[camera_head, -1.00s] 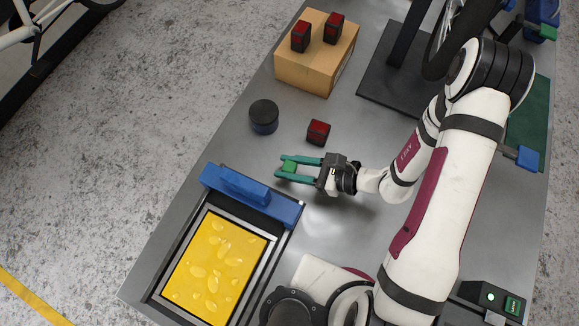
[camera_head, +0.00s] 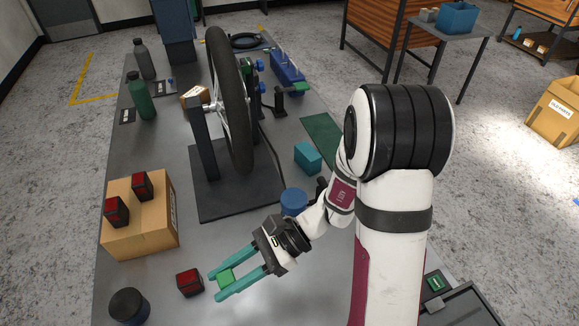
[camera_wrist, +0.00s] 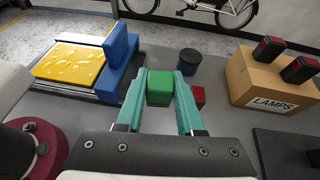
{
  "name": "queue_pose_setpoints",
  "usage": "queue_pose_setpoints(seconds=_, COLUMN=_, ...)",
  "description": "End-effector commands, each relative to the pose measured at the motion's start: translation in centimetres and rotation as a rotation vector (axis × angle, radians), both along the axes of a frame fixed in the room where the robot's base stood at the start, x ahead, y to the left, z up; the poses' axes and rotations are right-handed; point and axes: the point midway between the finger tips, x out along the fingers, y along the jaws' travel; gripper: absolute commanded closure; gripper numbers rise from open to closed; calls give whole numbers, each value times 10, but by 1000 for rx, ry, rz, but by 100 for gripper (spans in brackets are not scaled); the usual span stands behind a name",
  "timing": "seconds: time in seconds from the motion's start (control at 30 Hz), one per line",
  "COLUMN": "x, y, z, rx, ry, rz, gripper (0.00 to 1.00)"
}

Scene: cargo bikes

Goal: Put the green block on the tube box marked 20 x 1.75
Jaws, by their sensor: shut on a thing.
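My gripper (camera_head: 218,285) has teal fingers shut on the green block (camera_head: 226,279), holding it over the grey bench. In the wrist view the green block (camera_wrist: 159,89) sits squarely between both fingers, near their tips. I cannot read the marking 20 x 1.75 on any box. A teal box-like block (camera_head: 308,157) stands to the right of the stand.
A cardboard box (camera_head: 140,238), labelled LAMPS in the wrist view (camera_wrist: 275,103), carries two red-black lamps. Another lamp (camera_head: 189,282) and a dark round tin (camera_head: 129,306) are near my gripper. The wheel (camera_head: 232,110) on its stand rises mid-bench. A yellow tray (camera_wrist: 68,62) is left.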

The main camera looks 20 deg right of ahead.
Motion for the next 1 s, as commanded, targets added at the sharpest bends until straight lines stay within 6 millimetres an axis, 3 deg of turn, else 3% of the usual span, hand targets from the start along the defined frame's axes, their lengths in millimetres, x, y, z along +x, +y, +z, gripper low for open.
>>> queue_pose_setpoints(seconds=0.1, x=1, y=0, z=28, rx=-1, ry=-6, rz=0, gripper=100)
queue_pose_setpoints(seconds=0.3, x=0, y=0, z=66, rx=-1, ry=-5, rz=0, gripper=100)
queue_pose_setpoints(seconds=0.47, x=25, y=-9, z=64, rx=0, ry=1, rz=-85, gripper=100)
queue_pose_setpoints(seconds=0.77, x=100, y=-48, z=56, rx=1, ry=1, rz=-355, gripper=100)
queue_pose_setpoints(seconds=0.87, x=135, y=-74, z=54, rx=0, ry=0, rz=-495, gripper=100)
queue_pose_setpoints(seconds=1.0, x=188, y=-127, z=54, rx=0, ry=1, rz=-739, gripper=100)
